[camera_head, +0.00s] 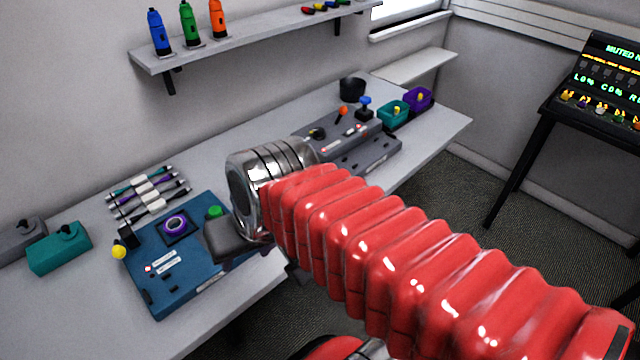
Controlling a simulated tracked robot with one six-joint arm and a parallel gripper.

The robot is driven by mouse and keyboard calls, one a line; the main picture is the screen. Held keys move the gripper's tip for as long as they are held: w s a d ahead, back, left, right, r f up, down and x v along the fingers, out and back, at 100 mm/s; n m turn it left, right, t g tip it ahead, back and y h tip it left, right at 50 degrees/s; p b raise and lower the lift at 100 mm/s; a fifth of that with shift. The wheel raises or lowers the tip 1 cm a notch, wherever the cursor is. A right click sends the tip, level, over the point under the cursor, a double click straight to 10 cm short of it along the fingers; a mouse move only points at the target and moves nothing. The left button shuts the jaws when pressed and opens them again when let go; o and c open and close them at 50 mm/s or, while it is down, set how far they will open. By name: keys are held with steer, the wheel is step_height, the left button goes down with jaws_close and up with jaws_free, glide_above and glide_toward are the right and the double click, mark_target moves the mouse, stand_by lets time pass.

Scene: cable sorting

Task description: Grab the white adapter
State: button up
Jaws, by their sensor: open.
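Several cables with white blocks at their middles lie side by side (148,193) at the back left of the table. I cannot tell which white block is the white adapter. My gripper (232,243) is at the end of my red ribbed arm, over the right side of a blue board (185,285). It is to the right of the cables and apart from them. It is open, with nothing visible in it; its fingers are partly hidden by my metal wrist.
The blue board carries a purple ring (175,225), a green button (215,211) and a yellow knob (119,252). A teal box (60,249) stands left. A grey console (345,140), teal bin (393,113) and purple bin (418,99) are further right. The table front left is clear.

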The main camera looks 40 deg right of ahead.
steer(key=w+d+f+m+t+y, duration=0.1)
steer(key=w+d+f+m+y, duration=0.3)
steer(key=m, duration=0.5)
steer(key=w+d+f+m+t+y, duration=0.1)
steer(key=d+f+m, duration=0.1)
steer(key=d+m, duration=0.5)
steer(key=s+d+f+m+t+h, duration=0.1)
steer(key=d+m+t+h, duration=0.1)
steer(key=d+m, duration=0.6)
steer(key=s+d+f+m+t+h, duration=0.1)
steer(key=d+m+t+h, duration=0.2)
steer(key=d+m, duration=0.6)
steer(key=d+t, duration=0.1)
steer(key=d, duration=0.2)
steer(key=shift+s+d+f+t, duration=0.3)
steer(key=shift+s+f+t, duration=0.1)
steer(key=shift+w, duration=0.1)
steer(key=shift+x, duration=4.25)
steer(key=shift+f, duration=0.1)
